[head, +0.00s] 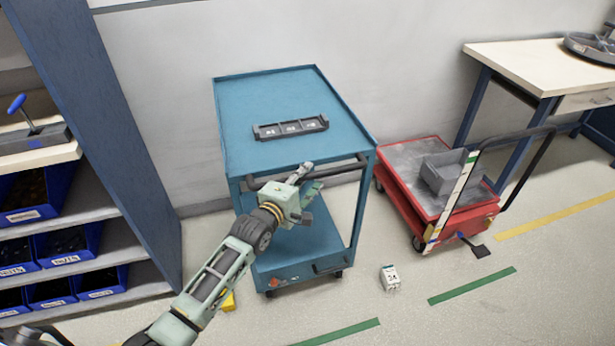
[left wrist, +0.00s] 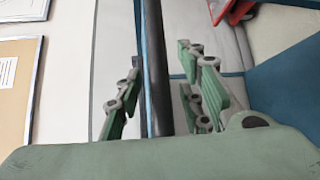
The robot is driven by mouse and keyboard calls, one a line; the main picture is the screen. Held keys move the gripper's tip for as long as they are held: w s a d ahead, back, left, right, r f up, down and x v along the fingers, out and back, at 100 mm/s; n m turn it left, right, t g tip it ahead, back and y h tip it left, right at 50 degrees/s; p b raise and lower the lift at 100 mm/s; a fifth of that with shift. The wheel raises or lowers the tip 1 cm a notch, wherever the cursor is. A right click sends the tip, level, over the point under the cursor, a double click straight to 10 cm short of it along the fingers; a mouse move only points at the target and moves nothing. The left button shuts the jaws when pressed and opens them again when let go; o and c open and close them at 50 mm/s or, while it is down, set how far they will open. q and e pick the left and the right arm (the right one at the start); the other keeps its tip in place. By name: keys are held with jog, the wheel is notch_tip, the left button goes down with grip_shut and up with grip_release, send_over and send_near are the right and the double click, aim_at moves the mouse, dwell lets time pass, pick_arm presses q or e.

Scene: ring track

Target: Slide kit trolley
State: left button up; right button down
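The blue kit trolley (head: 240,125) stands against the wall in the head view, with a black kit tray (head: 291,128) on its top. Its dark handle bar (head: 345,170) runs along the near side. My left gripper (head: 311,181) is at the middle of this handle. In the left wrist view the dark bar (left wrist: 156,70) passes between the two open fingers of the gripper (left wrist: 160,92), with a gap visible on both sides. My right gripper is not in view.
A shelf (head: 105,120) with blue bins stands at the left. A red cart (head: 465,218) holding a grey box stands close to the trolley's right. A small white box (head: 390,278) lies on the floor near the trolley. A workbench (head: 530,65) is at the far right.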

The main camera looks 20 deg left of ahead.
pick_arm(q)
jog(key=shift+w+d, duration=0.15)
jog(key=shift+w, duration=0.3)
grip_shut()
dwell(0.4)
